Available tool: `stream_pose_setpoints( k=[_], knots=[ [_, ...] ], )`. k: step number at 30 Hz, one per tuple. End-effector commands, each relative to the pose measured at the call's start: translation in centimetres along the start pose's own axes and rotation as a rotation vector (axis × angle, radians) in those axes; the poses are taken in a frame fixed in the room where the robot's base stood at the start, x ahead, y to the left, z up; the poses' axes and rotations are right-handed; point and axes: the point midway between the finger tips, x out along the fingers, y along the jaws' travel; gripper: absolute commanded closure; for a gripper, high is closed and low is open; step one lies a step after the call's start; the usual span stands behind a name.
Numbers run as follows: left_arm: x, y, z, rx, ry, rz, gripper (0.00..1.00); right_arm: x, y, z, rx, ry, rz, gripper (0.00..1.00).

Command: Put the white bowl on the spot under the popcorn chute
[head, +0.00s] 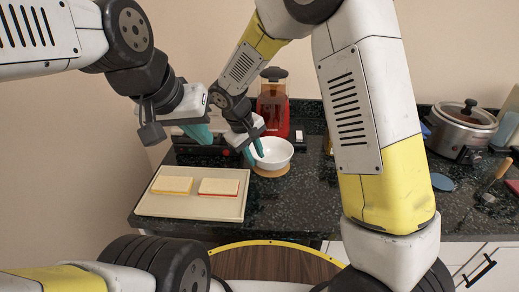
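The white bowl (274,154) is upright at the round brown spot (271,172) on the dark counter, in front of the red popcorn machine (273,107). I cannot tell whether it rests fully on the spot. My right gripper (253,151) is at the bowl's left rim, with one teal finger over the inside and one just outside. Whether the fingers pinch the rim is too small to tell. My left gripper (198,133) hangs to the left of the bowl, apart from it, its fingers seen edge-on.
A slow cooker (462,127) stands at the right. A round wooden stool top (275,263) is below the counter edge.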

Motion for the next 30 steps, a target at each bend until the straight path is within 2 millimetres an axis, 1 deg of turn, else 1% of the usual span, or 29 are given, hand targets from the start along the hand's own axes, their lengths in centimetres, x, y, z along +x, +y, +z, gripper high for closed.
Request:
stream_pose_setpoints(
  k=[1,3,6,10,15,21,23,26,29,30],
  knots=[
    [0.0,0.0,0.0,0.0,0.0,0.0,1.0,-1.3,0.0,-0.1,0.001,0.005,0.0,0.75],
    [0.0,0.0,0.0,0.0,0.0,0.0,1.0,-2.9,0.1,-0.1,0.002,0.005,0.001,0.75],
    [0.0,0.0,0.0,0.0,0.0,0.0,1.0,-5.1,0.0,-0.1,0.001,0.006,0.0,0.75],
    [0.0,0.0,0.0,0.0,0.0,0.0,1.0,-7.4,0.0,-0.1,0.001,0.004,0.0,0.75],
    [0.0,0.0,0.0,0.0,0.0,0.0,1.0,-9.1,0.0,0.0,0.001,0.001,0.0,0.75],
    [0.0,0.0,0.0,0.0,0.0,0.0,1.0,-9.8,0.3,0.3,0.008,0.003,-0.005,0.75],
    [0.0,0.0,0.0,0.0,0.0,0.0,1.0,-10.1,0.9,0.9,0.026,0.01,-0.015,0.75],
    [0.0,0.0,0.0,0.0,0.0,0.0,1.0,-11.3,2.6,3.1,0.085,0.032,-0.046,0.75],
    [0.0,0.0,0.0,0.0,0.0,0.0,1.0,-12.9,4.7,6.5,0.171,0.069,-0.092,0.75],
    [0.0,0.0,0.0,0.0,0.0,0.0,1.0,-13.5,5.5,8.0,0.21,0.087,-0.111,0.75]
  ],
)
